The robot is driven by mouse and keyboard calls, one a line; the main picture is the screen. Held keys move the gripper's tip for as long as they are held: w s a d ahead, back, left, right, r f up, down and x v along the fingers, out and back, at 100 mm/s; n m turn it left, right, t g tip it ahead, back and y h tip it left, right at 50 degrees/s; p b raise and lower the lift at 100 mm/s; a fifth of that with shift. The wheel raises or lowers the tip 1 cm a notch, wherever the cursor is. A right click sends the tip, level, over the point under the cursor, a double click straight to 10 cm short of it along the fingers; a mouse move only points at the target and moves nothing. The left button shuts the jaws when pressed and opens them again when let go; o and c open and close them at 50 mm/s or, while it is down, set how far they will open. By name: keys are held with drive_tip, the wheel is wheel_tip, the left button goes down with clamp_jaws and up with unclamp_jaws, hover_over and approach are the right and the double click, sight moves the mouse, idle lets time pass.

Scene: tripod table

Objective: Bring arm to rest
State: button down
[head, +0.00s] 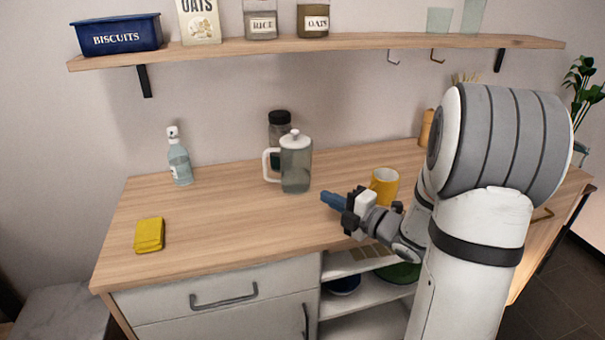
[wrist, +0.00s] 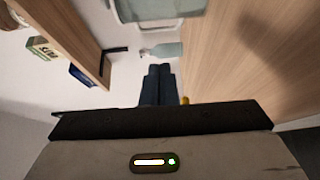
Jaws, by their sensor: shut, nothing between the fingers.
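My gripper (head: 331,201) is in the middle of the head view, over the front part of the wooden counter (head: 205,225). It points to the left, and its blue fingers are shut with nothing between them. In the wrist view the dark blue fingers (wrist: 158,84) lie together. A yellow mug (head: 384,184) stands just behind my gripper and is partly hidden by it. A grey pitcher (head: 296,165) with a white lid and handle stands on the counter behind and left of the fingers.
A spray bottle (head: 179,160) stands at the back left and a yellow sponge (head: 149,235) lies at the front left. A dark-lidded jar (head: 279,128) stands behind the pitcher. A loaded wall shelf (head: 350,41) with hooks hangs above. The counter's left middle is clear.

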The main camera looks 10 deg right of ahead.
drive_tip(key=s+d+r+m+g+h+p, duration=0.35)
drive_tip(key=r+m+h+p, duration=0.3)
drive_tip(key=m+h, duration=0.6)
drive_tip(key=s+a+r+m+g+p, duration=0.1)
drive_tip(key=s+a+m+g, duration=0.1)
drive_tip(key=s+m, duration=0.2)
drive_tip(key=s+a+r+m+g+y+p, duration=0.1)
drive_tip(key=s+a+m+g+p, duration=0.1)
drive_tip(key=s, duration=0.7)
drive_tip(key=s+a+r+m+g+y+p, duration=0.1)
drive_tip(key=s+a+m+g, duration=0.3)
drive_tip(key=s+m, duration=0.2)
drive_tip(key=shift+s, duration=0.5)
